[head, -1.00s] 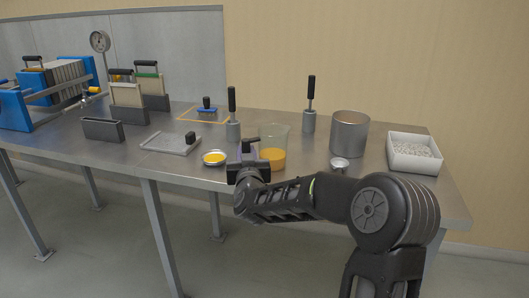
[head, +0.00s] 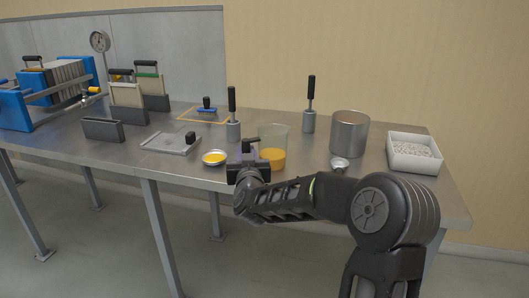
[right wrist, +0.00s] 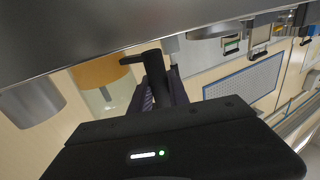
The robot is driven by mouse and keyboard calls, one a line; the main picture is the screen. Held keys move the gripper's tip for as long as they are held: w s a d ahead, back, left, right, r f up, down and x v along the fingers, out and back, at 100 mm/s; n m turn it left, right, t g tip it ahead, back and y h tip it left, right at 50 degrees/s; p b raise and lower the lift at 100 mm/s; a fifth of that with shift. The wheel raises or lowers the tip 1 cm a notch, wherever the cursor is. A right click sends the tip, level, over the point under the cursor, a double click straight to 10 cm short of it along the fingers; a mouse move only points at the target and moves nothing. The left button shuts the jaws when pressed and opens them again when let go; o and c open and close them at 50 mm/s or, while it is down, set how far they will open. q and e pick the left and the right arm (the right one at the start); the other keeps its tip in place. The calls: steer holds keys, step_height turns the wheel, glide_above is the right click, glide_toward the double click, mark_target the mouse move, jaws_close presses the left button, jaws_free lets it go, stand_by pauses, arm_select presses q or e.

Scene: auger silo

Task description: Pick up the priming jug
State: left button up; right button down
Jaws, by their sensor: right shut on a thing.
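The priming jug (head: 274,146) is a clear vessel with orange liquid in its lower part and a black handle on its left side. It stands upright near the front edge of the table; whether its base touches the top is hard to tell. My right gripper (head: 248,158) is shut on the handle. In the right wrist view, the gripper's fingers (right wrist: 158,92) close around the black handle (right wrist: 147,57), with the jug (right wrist: 104,72) beside it. My left gripper is not in view.
A shallow dish of yellow liquid (head: 214,158) sits close left of the gripper. A small metal cup (head: 340,165), a steel pot (head: 349,134) and a white tray of pale granules (head: 413,153) stand to the right. A black-handled tool (head: 233,128) stands behind the dish.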

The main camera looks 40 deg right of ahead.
steer(key=shift+r, duration=0.25)
steer(key=shift+r+p, duration=1.2)
steer(key=shift+r, duration=3.6)
